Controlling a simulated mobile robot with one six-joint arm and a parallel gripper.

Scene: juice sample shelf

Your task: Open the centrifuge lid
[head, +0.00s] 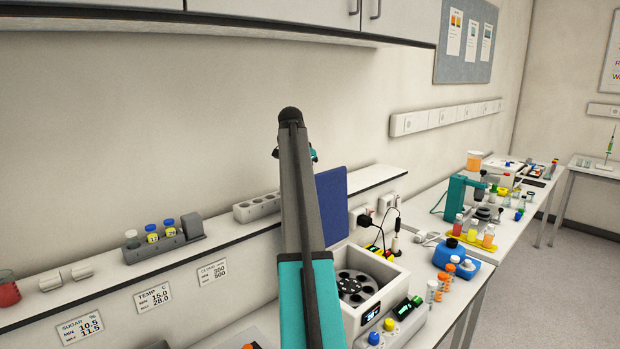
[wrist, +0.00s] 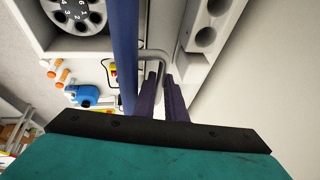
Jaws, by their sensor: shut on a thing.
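The centrifuge (head: 394,268) is a white box on the bench in the head view, with its dark rotor (head: 355,286) exposed. Its blue lid (head: 331,205) stands raised, roughly upright, at the back of the box. In the wrist view the lid (wrist: 125,55) shows nearly edge-on, with a grey bent handle (wrist: 151,52) on its right side. My gripper (wrist: 161,76) is shut on this handle, its dark fingers on either side of the bar. In the head view my arm hides the fingers and part of the lid's left side.
A narrow shelf (head: 365,180) runs behind the centrifuge, with a grey holder with round holes (head: 257,207) and a vial rack (head: 165,246). A blue device (head: 462,262) and orange-capped tubes (head: 432,290) stand to the right. A wall cabinet (head: 290,12) hangs above.

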